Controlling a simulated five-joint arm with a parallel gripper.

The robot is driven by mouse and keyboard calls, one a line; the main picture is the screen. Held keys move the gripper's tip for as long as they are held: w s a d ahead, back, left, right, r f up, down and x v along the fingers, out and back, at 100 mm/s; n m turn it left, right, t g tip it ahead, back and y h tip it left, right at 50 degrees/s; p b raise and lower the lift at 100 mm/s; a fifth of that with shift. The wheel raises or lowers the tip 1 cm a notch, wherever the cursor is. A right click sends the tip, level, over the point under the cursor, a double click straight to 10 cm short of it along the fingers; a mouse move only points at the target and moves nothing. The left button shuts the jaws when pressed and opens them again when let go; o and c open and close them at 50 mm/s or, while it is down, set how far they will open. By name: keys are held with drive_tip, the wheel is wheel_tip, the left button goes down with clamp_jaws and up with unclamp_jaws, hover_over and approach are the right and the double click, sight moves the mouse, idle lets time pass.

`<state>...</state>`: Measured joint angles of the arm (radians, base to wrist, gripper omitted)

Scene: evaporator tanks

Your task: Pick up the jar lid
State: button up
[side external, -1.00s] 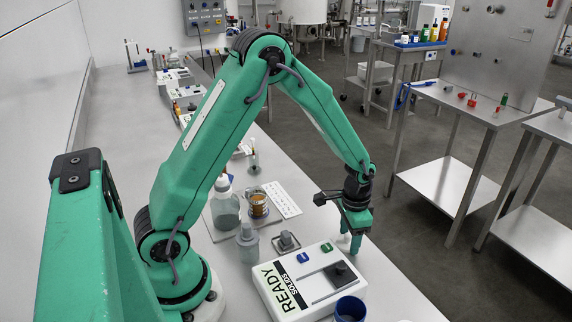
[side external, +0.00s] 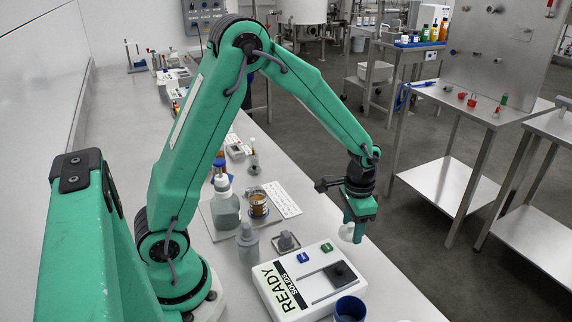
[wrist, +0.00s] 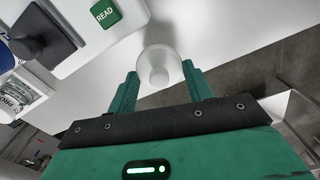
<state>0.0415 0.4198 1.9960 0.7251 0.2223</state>
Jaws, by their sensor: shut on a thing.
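The jar lid (wrist: 158,68) is a clear, whitish round piece with a small knob, seen between my fingers in the wrist view. My gripper (wrist: 160,72) is shut on it, one finger at each side. In the side view my gripper (side external: 353,238) points down beside the right edge of the white READY SOLIDS instrument. There the lid (side external: 346,232) shows as a pale disc at the fingers, partly hidden by them. It appears raised a little, but its exact gap to the bench is hard to tell.
The white instrument (side external: 285,294) has a blue and a green button and a dark knob. A blue cup (side external: 350,308) stands at its front right. The bench edge is close on the right.

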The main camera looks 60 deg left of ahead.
drive_tip(key=s+d+r, duration=0.1)
drive_tip(key=d+r, duration=0.1)
drive_tip(key=d, duration=0.1)
drive_tip(key=s+d+r, duration=0.2)
drive_tip(key=d, duration=0.1)
drive_tip(key=s+d+r, duration=0.2)
drive_tip(key=shift+s+d, duration=0.25)
drive_tip(key=shift+d, duration=0.15)
drive_tip(key=shift+w+a+r, duration=0.1)
drive_tip(key=shift+a, duration=0.35)
drive_tip(key=s+a+r+n, duration=0.1)
drive_tip(key=s+a+n, duration=0.2)
drive_tip(key=a+n, duration=0.3)
drive_tip(key=s+a+r+n, duration=0.1)
drive_tip(key=s+a+n, duration=0.2)
drive_tip(key=a, duration=1.1)
drive_tip(key=s+a+r+n, duration=0.1)
drive_tip(key=s+a+n, duration=0.3)
drive_tip(key=a+n, duration=0.5)
drive_tip(key=shift+a+r, duration=0.25)
drive_tip(key=shift+a, duration=0.5)
drive_tip(key=shift+f, duration=0.2)
wheel_tip(320, 180, down, 6)
